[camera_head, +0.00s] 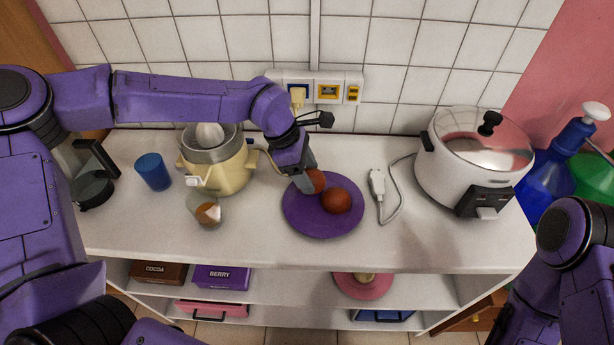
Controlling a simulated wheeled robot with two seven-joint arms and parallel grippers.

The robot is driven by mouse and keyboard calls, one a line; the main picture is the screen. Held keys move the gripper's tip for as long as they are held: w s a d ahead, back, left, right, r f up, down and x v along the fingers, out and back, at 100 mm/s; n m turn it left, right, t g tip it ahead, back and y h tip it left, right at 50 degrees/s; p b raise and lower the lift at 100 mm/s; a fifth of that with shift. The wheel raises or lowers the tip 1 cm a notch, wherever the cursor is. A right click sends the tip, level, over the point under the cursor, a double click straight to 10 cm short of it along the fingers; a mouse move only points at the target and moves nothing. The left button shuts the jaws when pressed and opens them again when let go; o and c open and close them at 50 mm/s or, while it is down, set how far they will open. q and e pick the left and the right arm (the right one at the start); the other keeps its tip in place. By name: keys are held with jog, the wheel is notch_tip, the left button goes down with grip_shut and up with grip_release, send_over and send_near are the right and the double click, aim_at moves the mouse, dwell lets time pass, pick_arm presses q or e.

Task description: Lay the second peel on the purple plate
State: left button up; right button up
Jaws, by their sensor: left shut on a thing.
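The purple plate (300,222) lies on the white counter, right of the juicer. One reddish-brown, rounded peel (336,201) rests on the plate. A second reddish-brown peel (317,180) is at my left gripper (307,184), over the back part of the plate and close behind the first peel. My left gripper is shut on this second peel and partly hides it. I cannot tell whether that peel touches the plate. Part of my right arm shows at the lower right, but its gripper is out of view.
The cream juicer (220,174) stands left of the plate, with a small glass (207,212) in front and a blue cup (153,171) further left. A white plug on a cord (377,184) and a cooker (471,165) are to the right. The counter in front is clear.

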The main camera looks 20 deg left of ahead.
pick_arm(q)
notch_tip(320, 180, down, 3)
jog(key=shift+w+r, duration=0.1)
jog(key=o, duration=1)
jog(key=v, duration=1.2)
jog(key=shift+b, duration=0.3)
